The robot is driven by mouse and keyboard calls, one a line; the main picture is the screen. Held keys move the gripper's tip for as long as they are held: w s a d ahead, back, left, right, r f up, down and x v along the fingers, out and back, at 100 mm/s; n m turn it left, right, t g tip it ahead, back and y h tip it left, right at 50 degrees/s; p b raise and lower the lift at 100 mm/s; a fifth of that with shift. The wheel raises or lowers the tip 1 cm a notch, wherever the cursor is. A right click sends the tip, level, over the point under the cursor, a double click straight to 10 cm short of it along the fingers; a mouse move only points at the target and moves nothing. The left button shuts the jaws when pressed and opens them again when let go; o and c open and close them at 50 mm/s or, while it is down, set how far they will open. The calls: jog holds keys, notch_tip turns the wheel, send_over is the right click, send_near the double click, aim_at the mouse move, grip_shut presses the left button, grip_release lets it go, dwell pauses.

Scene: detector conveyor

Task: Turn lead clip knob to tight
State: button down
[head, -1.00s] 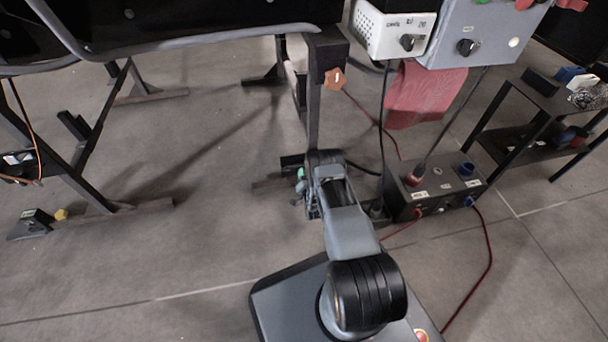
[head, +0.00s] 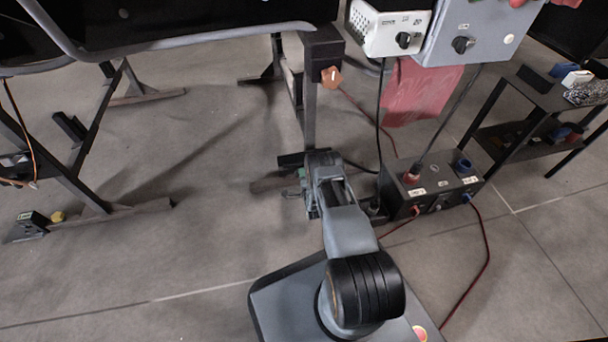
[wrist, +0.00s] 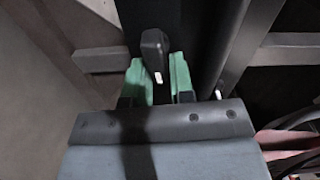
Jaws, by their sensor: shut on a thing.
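My gripper (head: 296,190) is low beside the dark post of the conveyor stand, near its foot. In the wrist view its green fingers (wrist: 156,82) are shut on a dark knob (wrist: 155,50) with a white mark on its near end. The knob sits between the fingers. In the head view my wrist hides the knob. I cannot tell its tight mark. An orange knob (head: 331,77) with a white mark sits higher on the post, well above my gripper, with a red lead beside it.
A black socket box (head: 400,205) with red and blue plugs stands on the floor right of my arm, with cables trailing. Grey control boxes (head: 470,25) and a red cloth (head: 420,92) are above it. A dark shelf (head: 545,95) stands right.

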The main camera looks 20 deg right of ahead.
jog(key=shift+s+f+m, duration=0.1)
jog(key=shift+f+m, duration=0.05)
jog(key=shift+m, duration=0.35)
dwell(0.3)
jog(key=c, duration=1.1)
grip_release()
